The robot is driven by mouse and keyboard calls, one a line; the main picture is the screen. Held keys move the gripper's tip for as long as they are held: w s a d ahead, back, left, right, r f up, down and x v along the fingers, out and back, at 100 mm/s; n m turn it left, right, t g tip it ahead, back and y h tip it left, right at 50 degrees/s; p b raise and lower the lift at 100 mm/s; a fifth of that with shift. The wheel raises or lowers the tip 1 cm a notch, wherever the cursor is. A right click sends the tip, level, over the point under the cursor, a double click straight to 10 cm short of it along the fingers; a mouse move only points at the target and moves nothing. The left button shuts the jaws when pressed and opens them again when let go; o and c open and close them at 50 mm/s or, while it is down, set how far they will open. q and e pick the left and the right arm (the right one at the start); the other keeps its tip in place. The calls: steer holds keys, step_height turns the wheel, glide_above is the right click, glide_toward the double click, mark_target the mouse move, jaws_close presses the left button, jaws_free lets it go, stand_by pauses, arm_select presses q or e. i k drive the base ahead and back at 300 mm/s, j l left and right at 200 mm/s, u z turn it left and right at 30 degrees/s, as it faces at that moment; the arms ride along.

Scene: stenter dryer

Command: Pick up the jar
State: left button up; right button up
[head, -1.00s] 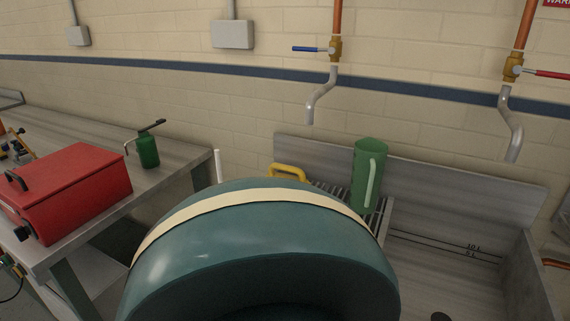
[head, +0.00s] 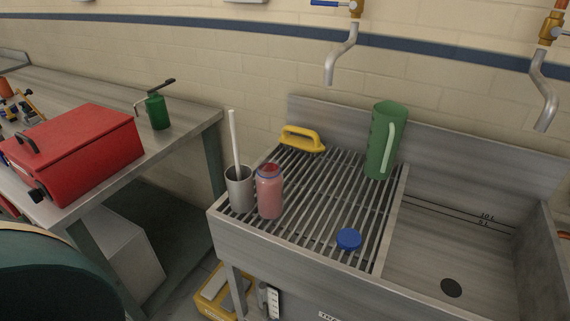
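The jar (head: 269,192) is a pink-red, clear-looking container standing upright on the slatted metal drainboard (head: 322,199) of the sink. Its top looks open, and a blue lid (head: 348,239) lies on the slats to its right, nearer the front. A grey metal cup (head: 239,190) with a white stick (head: 234,138) in it stands close on the jar's left. Neither of my grippers shows in the head view.
A green jug (head: 382,142) and a yellow-handled brush or scraper (head: 302,139) stand at the drainboard's back. The sink basin (head: 450,250) is on the right. A red toolbox (head: 75,155) and green oil can (head: 157,111) sit on the left bench. Pipes hang above.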

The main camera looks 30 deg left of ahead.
mark_target(269, 177)
steer(key=u, duration=1)
